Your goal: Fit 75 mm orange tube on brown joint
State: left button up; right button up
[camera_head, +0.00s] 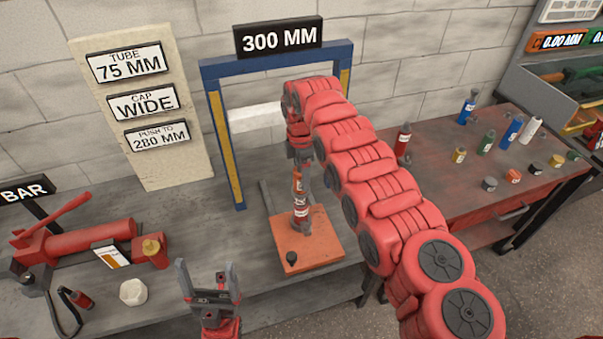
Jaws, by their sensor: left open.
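My left gripper (207,274) is open and empty, fingers up, in front of the bench's near edge. My right arm reaches in from the right, and its gripper (303,170) points down over the orange base plate (322,249). Its jaws are around a small orange tube (298,184) with a pale label and look shut on it. The tube is in line above a red labelled piece (301,213) that stands upright on the plate. Whether the two touch is too small to tell. I cannot make out the brown joint for certain.
A blue and yellow frame (224,150) with a 300 MM sign stands behind the plate. A sign board (165,170) reads tube 75 MM, cap wide, push to 280 MM. A red pump (85,240) and pale nut (133,292) lie left. Several cylinders stand on the red table (430,165).

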jog(key=shift+o, duration=0.8)
jog(key=shift+r, duration=0.1)
notch_tip(320, 180, up, 4)
jog(key=shift+a+r+b, duration=0.1)
jog(key=shift+r+b, duration=0.05)
jog(key=shift+b, duration=0.7)
notch_tip(320, 180, up, 4)
jog(key=shift+a+r+p, duration=0.1)
jog(key=shift+p, duration=0.5)
notch_tip(320, 180, up, 9)
jog(key=p, duration=0.8)
